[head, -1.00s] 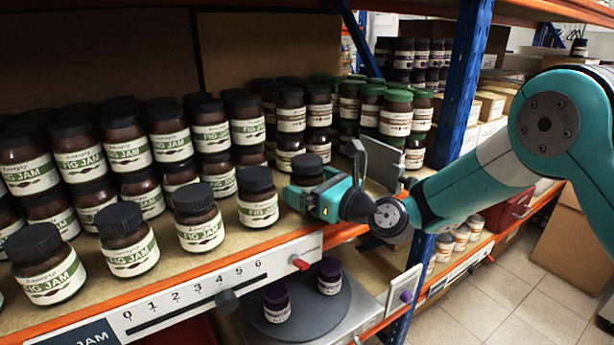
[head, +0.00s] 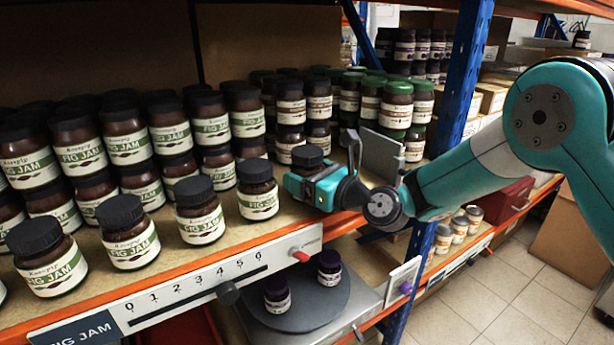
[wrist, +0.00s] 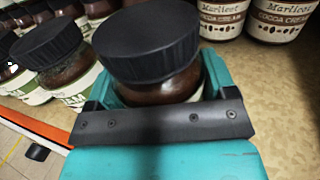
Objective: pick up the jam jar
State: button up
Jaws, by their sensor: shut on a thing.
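My gripper (head: 318,184) is at the right end of the front row on the upper shelf. It is shut on a jam jar with a black lid (head: 307,157). In the wrist view this jar (wrist: 150,50) stands upright between the teal jaws, with its dark brown glass showing under the lid. Its label is hidden by the gripper. To its left a fig jam jar (head: 257,190) with a white and green label stands close by; it also shows in the wrist view (wrist: 65,75). I cannot tell whether the held jar touches the shelf.
Several fig jam jars stand in rows to the left (head: 125,232). Cocoa cream jars (wrist: 282,18) stand behind the gripper. A blue upright post (head: 460,85) is to the right. Below, a round grey plate (head: 320,315) bears two small purple-lidded jars.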

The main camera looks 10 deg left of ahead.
notch_tip(320, 180, up, 20)
dwell(0.4)
